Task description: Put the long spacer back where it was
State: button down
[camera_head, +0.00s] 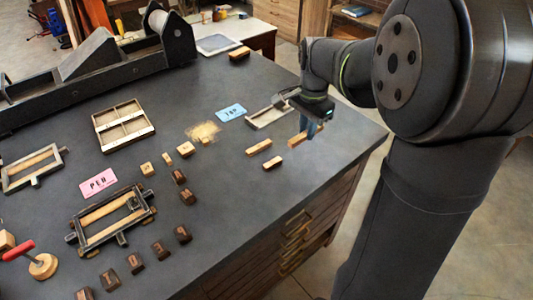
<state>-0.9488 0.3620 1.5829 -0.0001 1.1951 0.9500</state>
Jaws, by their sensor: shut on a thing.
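My gripper (310,131) is at the right part of the dark worktop, with its fingers pointing down. It is shut on a long wooden spacer (297,140), low over or on the worktop; I cannot tell whether the spacer touches it. Two shorter wooden spacers, one (259,147) and another (273,163), lie to its left and nearer the front edge. A metal frame or tray (266,117) lies just left of my gripper and is partly hidden by it. A blue card (231,113) marked with letters lies beside that tray.
A framed press bed (120,239) holds wooden bars at the lower left, near a pink card (98,183). Several dark and light type blocks (183,234) stand beside it. A divided wooden tray (148,133) lies at the back. The front right worktop is clear.

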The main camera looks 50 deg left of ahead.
send_over(266, 156)
notch_tip(266, 156, down, 7)
jog(key=shift+r, duration=0.1)
jog(key=shift+f, duration=2)
jog(key=shift+f, duration=0.1)
jog(key=c, duration=1.7)
grip_release()
jog(key=shift+c, duration=0.2)
jog(key=shift+o, duration=0.3)
notch_tip(266, 156, up, 12)
